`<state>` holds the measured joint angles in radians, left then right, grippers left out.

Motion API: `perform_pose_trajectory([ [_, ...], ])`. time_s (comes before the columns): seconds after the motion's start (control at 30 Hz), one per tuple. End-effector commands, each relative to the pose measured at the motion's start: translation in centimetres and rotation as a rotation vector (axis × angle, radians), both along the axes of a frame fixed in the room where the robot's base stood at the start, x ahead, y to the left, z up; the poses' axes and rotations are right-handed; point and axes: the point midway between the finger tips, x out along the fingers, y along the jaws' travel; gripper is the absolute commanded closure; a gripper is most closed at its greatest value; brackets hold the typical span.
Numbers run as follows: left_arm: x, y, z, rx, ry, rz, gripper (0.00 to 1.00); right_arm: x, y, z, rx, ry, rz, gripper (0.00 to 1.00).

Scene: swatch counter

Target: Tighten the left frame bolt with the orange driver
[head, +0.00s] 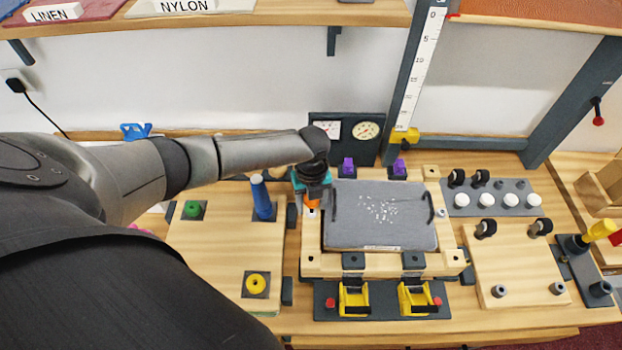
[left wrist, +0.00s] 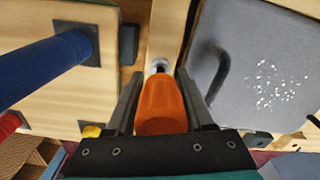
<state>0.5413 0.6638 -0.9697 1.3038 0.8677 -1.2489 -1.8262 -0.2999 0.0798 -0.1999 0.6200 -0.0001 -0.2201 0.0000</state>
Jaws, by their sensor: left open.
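The orange driver (head: 312,203) stands at the left side of the wooden frame (head: 311,262). In the left wrist view its orange handle (left wrist: 162,103) lies between my two fingers, with its tip end at the pale left frame bolt (left wrist: 160,65). Whether the driver is seated in the bolt is hard to tell. My left gripper (head: 313,190) is open around the handle; it also shows in the left wrist view (left wrist: 159,76). The gripper hides the driver's upper part in the head view. The right gripper is out of view.
A grey speckled panel (head: 378,232) lies in the frame, right of the driver. A blue post (head: 261,197) stands close on the left. Yellow clamps (head: 354,299) sit in front, and a dark gauge block (head: 350,150) stands behind. My left arm covers the left side.

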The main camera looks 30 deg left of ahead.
Motion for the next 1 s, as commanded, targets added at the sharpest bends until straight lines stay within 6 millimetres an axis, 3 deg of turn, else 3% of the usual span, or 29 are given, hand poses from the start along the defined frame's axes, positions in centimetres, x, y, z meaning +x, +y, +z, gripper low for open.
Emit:
perform_pose_trajectory([
  [0.37,0.2,-0.3,0.4,-0.006,-0.003,0.506,0.4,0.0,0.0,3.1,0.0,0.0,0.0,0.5],
  [0.6,0.1,-0.2,0.0,-0.003,0.0,0.8,0.4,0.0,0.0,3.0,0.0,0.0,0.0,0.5],
  [0.8,0.2,-0.2,0.1,-0.002,-0.001,0.933,0.4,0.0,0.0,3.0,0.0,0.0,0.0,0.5],
  [1.0,0.1,-0.2,0.1,-0.001,-0.001,0.937,0.4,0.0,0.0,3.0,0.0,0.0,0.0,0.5],
])
